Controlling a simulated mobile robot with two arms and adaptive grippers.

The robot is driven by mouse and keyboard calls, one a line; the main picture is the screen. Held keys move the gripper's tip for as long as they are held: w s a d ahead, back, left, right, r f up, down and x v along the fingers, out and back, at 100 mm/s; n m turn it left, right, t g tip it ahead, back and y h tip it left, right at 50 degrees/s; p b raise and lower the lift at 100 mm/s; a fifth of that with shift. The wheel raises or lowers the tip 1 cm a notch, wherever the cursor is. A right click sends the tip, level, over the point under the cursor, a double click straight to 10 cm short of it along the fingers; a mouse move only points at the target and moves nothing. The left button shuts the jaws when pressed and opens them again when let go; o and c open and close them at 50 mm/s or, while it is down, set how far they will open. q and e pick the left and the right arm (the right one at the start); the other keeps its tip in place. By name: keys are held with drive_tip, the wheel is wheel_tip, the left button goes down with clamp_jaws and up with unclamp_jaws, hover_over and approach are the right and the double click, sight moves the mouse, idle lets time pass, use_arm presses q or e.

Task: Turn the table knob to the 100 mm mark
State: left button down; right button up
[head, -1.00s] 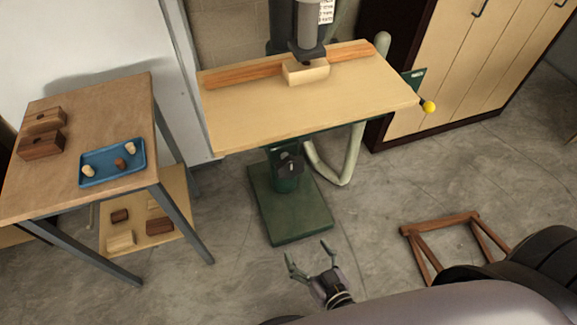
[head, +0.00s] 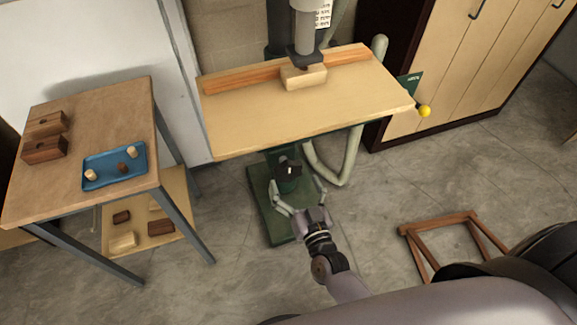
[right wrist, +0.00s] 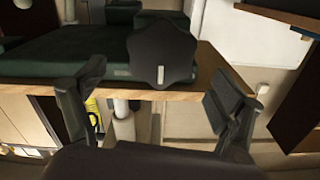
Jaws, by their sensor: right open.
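The black lobed knob (head: 289,168) sits on the green column below the front edge of the drill press table (head: 300,120). In the right wrist view the knob (right wrist: 162,45) is large, with a pale pointer line on it; no millimetre marks can be read. My right gripper (head: 300,190) is open and empty, in front of and a little below the knob in the head view. In the right wrist view its two fingers (right wrist: 155,92) stand apart on either side of the knob, not visibly touching it. My left gripper is not in view.
A yellow ball handle (head: 425,111) sticks out at the table's right end. A side table (head: 95,115) with a blue tray (head: 115,180) stands left. A wooden frame (head: 440,225) stands on the floor at right. A pale hose (head: 345,165) hangs right of the column.

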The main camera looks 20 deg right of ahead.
sight(290, 173)
drive_tip(key=w, duration=0.5)
drive_tip(key=shift+a, duration=0.1)
drive_tip(key=shift+c, duration=0.6)
drive_tip(key=c, duration=1)
drive_tip(key=shift+c, duration=0.2)
drive_tip(key=shift+m, duration=0.3)
